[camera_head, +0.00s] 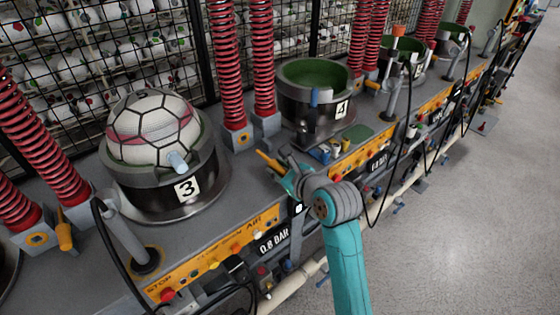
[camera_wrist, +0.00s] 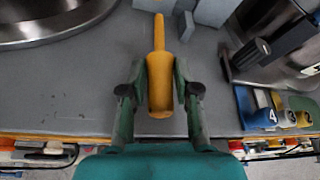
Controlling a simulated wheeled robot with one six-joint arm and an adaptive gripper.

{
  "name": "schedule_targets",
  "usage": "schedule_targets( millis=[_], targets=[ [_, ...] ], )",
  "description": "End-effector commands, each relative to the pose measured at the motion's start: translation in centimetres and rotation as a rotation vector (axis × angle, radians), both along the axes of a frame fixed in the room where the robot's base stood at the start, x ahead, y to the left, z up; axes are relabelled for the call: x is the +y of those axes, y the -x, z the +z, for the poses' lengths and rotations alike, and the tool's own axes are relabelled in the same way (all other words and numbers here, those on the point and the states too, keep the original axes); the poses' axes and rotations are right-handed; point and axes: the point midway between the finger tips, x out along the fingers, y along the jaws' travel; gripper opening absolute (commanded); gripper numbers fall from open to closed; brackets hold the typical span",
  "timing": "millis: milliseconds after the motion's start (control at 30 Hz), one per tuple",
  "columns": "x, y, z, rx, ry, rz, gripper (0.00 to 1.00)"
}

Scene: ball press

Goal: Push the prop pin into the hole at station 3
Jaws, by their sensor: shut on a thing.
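My gripper (camera_head: 277,168) is shut on an orange-yellow pin, the prop pin (camera_head: 268,160). The wrist view shows my gripper (camera_wrist: 160,88) with a finger on each side of the pin (camera_wrist: 159,75), whose narrow end points away from me. Its tip is just short of the grey blocks (camera_wrist: 210,10) and apart from them. Station 3 (camera_head: 187,188) is a round dark press holding a white ball, left of my gripper. A spring block (camera_head: 242,140) with an orange ring round a dark centre stands just beyond the pin. I cannot tell whether that is the hole.
Station 4 (camera_head: 318,122) stands to the right, with coloured cylinders (camera_head: 338,145) before it. Red springs (camera_head: 232,70) rise behind. Another orange pin (camera_head: 64,230) is at the far left. The control panel (camera_head: 215,256) lines the front edge. Bare grey deck (camera_wrist: 65,85) lies left of the pin.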

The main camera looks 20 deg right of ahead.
Motion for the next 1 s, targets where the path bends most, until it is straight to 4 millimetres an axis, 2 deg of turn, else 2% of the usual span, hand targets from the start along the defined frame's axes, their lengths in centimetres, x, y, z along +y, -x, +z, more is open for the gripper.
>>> schedule_targets(
  millis=[367, 1000],
  targets=[
    [0.2, -0.5, 0.2, -0.002, -0.001, 0.001, 0.0],
    [1.7, -5.0, 0.1, -0.001, -0.001, 0.001, 0.0]
  ],
)
